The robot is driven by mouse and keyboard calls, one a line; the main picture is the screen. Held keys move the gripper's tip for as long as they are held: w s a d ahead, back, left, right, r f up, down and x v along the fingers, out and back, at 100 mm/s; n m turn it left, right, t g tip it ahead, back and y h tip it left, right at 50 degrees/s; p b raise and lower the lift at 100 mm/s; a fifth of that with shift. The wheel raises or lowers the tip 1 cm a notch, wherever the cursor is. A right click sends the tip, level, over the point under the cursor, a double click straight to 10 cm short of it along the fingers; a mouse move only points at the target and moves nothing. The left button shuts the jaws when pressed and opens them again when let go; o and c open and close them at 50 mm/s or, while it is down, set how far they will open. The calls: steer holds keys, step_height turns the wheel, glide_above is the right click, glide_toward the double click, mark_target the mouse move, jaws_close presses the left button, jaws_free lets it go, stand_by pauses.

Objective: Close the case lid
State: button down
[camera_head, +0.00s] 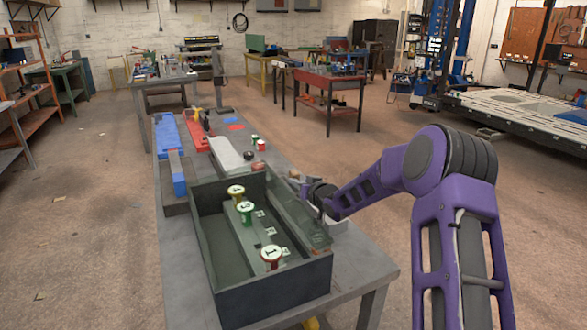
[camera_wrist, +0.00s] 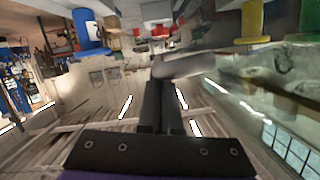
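The case (camera_head: 272,297) is a dark open-topped box on the grey bench. Three numbered spools stand inside along a ledge: a yellow one (camera_head: 236,193), a green one (camera_head: 245,212) and a red one (camera_head: 271,257). A see-through panel, apparently the lid (camera_head: 305,226), stands open along the case's right side; its glassy surface (camera_wrist: 262,88) fills the right of the wrist view. My gripper (camera_head: 300,188) is beside the panel's far right part. In the wrist view its dark fingers (camera_wrist: 162,82) look together, near a grey rounded piece (camera_wrist: 186,65); contact is unclear.
Behind the case lie a light grey block (camera_head: 230,155), blue pieces (camera_head: 168,135), a red tray (camera_head: 197,136) and small red-and-white items (camera_head: 260,145). My arm occupies the space right of the case. Bare bench top shows at the front right.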

steer(key=shift+f+m+b, duration=0.3)
steer(key=shift+f+m, duration=0.2)
steer(key=shift+f, duration=1.3)
steer(key=shift+s+a+f+y, duration=0.1)
steer(key=shift+y, duration=0.2)
